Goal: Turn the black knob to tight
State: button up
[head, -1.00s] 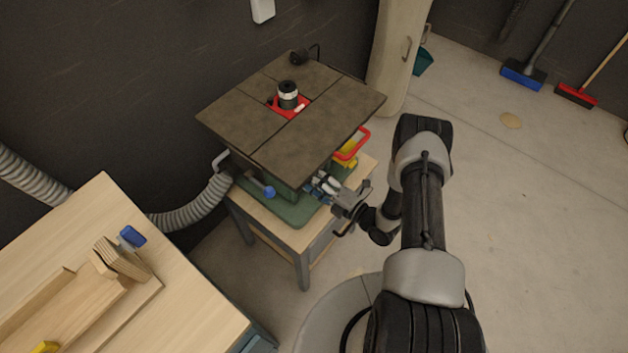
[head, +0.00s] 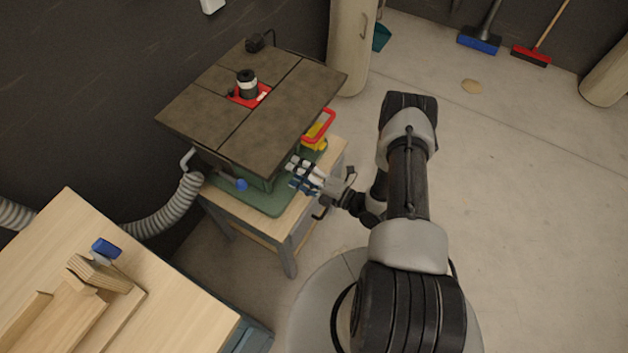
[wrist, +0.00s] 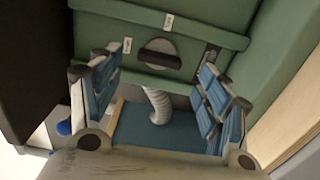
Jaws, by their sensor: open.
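The green machine housing (wrist: 170,35) stands under a dark table top (head: 240,105). In the wrist view, a black bar-shaped piece (wrist: 160,60), seemingly the black knob, lies across a round grey plate on the housing, roughly level. Small white labels sit above and left of it; their words are too small to read. My gripper (wrist: 156,68) is open, with blue-padded fingers left and right of the knob in the picture, apart from it and empty. In the head view my gripper (head: 304,175) is beside the machine, below the table top's right edge; the knob is hidden there.
A red handle (head: 319,127) with yellow below it is close to my gripper. A blue knob (head: 241,185) and a grey hose (head: 170,208) are at the left. A wooden workbench (head: 190,290) stands at lower left. The floor at right is open.

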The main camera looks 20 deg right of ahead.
jog(key=v, duration=0.8)
dwell(0.4)
